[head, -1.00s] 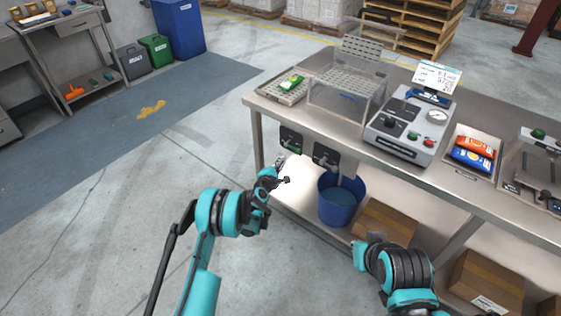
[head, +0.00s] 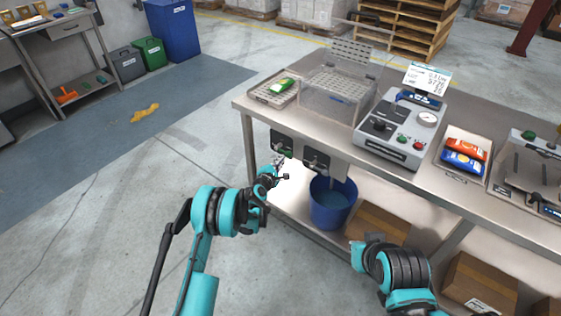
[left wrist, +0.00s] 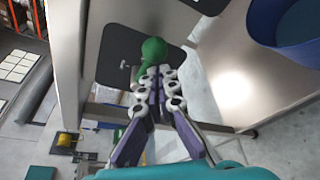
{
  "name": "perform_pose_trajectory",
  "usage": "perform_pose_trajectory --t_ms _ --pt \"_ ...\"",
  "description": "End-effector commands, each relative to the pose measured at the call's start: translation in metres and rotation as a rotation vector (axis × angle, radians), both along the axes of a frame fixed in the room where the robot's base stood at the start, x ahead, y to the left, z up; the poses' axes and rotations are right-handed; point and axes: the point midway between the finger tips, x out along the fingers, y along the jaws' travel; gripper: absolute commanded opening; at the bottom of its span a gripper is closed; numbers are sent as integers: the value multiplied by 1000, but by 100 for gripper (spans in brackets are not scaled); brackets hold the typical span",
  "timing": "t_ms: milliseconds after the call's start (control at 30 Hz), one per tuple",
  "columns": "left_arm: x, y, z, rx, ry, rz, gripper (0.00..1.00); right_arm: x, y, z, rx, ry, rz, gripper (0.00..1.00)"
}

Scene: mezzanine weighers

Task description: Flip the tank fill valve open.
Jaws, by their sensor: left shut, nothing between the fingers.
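A green valve handle (left wrist: 153,50) with a rounded knob stands out from a dark plate (left wrist: 125,55) in the left wrist view. In the head view, a matching dark plate (head: 281,142) hangs under the bench's front edge. My left gripper (head: 279,168) is just below and in front of that plate. In the left wrist view its fingers (left wrist: 160,78) are shut and empty, with their tips right at the green handle; I cannot tell whether they touch it. My right arm shows at the lower right, but its gripper (head: 366,240) is too unclear to read.
A second dark plate (head: 316,161) hangs to the right, above a blue bucket (head: 331,217). Cardboard boxes (head: 380,222) sit on the lower shelf. The steel bench (head: 300,120) bears a clear lidded tank (head: 338,101) and a control box (head: 394,140).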

Motion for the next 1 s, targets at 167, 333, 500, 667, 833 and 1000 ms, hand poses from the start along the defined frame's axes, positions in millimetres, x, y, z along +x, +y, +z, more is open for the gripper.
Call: perform_pose_trajectory --t_ms 167,333,500,667,833,1000 --pt "0 0 2 -45 32 0 0 0 0 1 0 0 0 0" --pt "0 0 4 -87 62 1 0 0 0 1 0 0 0 0" --pt "0 0 5 -136 99 0 0 0 0 2 0 0 0 0" --pt "0 0 7 -178 128 1 0 0 0 3 0 0 0 0" --pt "0 0 9 -210 151 1 0 0 0 4 0 0 0 0" --pt "0 0 14 -269 195 1 0 0 0 5 0 0 0 0"
